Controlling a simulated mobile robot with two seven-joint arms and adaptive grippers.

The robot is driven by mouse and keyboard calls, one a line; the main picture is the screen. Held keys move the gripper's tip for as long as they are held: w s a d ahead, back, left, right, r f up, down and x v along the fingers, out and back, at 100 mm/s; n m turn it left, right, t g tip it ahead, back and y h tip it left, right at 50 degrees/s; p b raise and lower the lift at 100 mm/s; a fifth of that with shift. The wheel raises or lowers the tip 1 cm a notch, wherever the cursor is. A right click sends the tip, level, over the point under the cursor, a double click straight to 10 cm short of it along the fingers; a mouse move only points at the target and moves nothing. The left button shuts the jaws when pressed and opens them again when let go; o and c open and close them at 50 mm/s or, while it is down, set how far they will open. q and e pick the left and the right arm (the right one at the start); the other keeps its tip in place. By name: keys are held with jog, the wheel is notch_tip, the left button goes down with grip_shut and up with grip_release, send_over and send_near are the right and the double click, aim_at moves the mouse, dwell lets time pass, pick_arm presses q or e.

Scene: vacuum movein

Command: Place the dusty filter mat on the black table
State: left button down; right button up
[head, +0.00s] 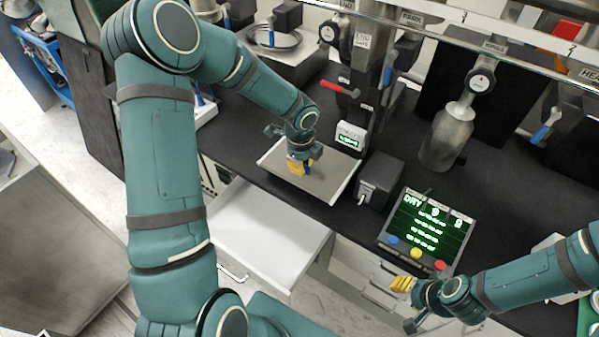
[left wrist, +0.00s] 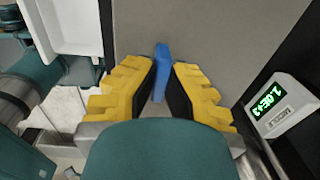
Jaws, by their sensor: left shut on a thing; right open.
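The dusty filter mat (head: 332,190) appears as a flat grey square with a pale rim, at the front edge of the black table (head: 235,125). In the left wrist view its grey face (left wrist: 215,40) fills the upper middle. A blue tab (left wrist: 162,58) stands up from it. My left gripper (head: 299,166) is over the mat and shut on the blue tab, between its yellow fingers in the left wrist view (left wrist: 165,72). I cannot tell whether the mat touches the table. My right gripper (head: 405,288) is open and empty at the lower right, in front of the drawers.
An open white drawer (head: 255,230) juts out below the mat. A small scale display (head: 349,138), a black box (head: 379,180) and a lit control panel (head: 427,228) stand right of the mat. A grey bottle (head: 446,138) stands farther back. Bare tabletop lies left of the mat.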

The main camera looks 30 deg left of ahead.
pick_arm(q)
jog(key=shift+f+b, duration=0.3)
jog(key=shift+f, duration=1.75)
jog(key=shift+f, duration=0.15)
jog(key=c, duration=1.1)
grip_release()
jog(key=shift+c, duration=0.2)
